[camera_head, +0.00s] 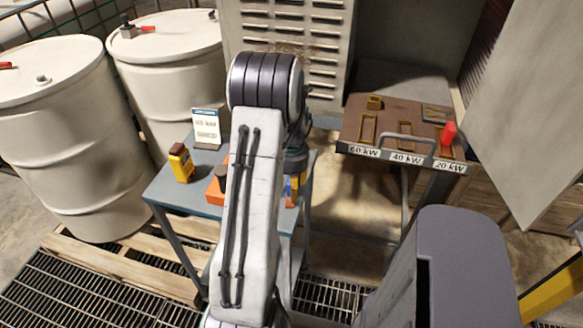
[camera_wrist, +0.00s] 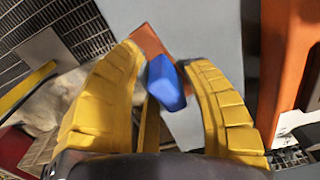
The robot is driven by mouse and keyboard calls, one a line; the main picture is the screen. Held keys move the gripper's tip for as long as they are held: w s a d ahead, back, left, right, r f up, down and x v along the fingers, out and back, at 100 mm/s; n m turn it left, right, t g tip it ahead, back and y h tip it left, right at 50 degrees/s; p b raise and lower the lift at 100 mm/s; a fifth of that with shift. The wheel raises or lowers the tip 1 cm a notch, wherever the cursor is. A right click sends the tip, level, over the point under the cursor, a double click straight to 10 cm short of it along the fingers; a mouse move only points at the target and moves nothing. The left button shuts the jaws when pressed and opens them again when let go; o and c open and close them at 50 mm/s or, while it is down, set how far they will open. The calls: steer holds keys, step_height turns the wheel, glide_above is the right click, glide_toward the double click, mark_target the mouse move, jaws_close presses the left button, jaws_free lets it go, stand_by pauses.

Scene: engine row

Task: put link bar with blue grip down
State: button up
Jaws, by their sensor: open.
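The blue grip (camera_wrist: 165,82) of the link bar shows in the wrist view between the two yellow fingers of my gripper (camera_wrist: 166,58). The fingers stand apart on either side of the grip, and my gripper is open. A narrow yellowish strip (camera_wrist: 150,125) shows below the grip; I cannot tell whether it is the bar. Beyond the grip lie an orange patch (camera_wrist: 150,42) and a grey-blue surface (camera_wrist: 205,30). In the head view, my arm hides most of the gripper and the link bar above the small blue table (camera_head: 170,196).
The table bears a yellow bottle (camera_head: 181,165), a sign card (camera_head: 206,128) and an orange item (camera_head: 215,190). At right, a brown panel (camera_head: 390,133) labelled 60, 40 and 20 kW has a handle and a red grip (camera_head: 448,134). White drums (camera_head: 60,130) stand at left.

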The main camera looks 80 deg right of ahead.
step_height(320, 180, up, 10)
steer(key=b, duration=0.3)
steer(key=shift+r, duration=0.5)
steer(key=w+a+r+n+t+h, duration=0.1)
steer(key=w+a+r+n, duration=0.25)
steer(key=w+a, duration=0.6)
steer(key=w+a+r+n, duration=0.2)
steer(key=w+a+n, duration=0.3)
steer(key=w+a, duration=0.4)
steer(key=s+a+f+n+t, duration=0.1)
steer(key=a+n, duration=0.4)
steer(key=a, duration=0.6)
steer(key=s+a+f+n+t+y, duration=0.1)
steer(key=s+a+n, duration=0.3)
steer(key=a, duration=0.8)
steer(key=shift+s+f+n+t, duration=0.15)
steer(key=shift+n+t, duration=0.15)
steer(key=shift+n, duration=0.55)
steer(key=shift+a, duration=0.1)
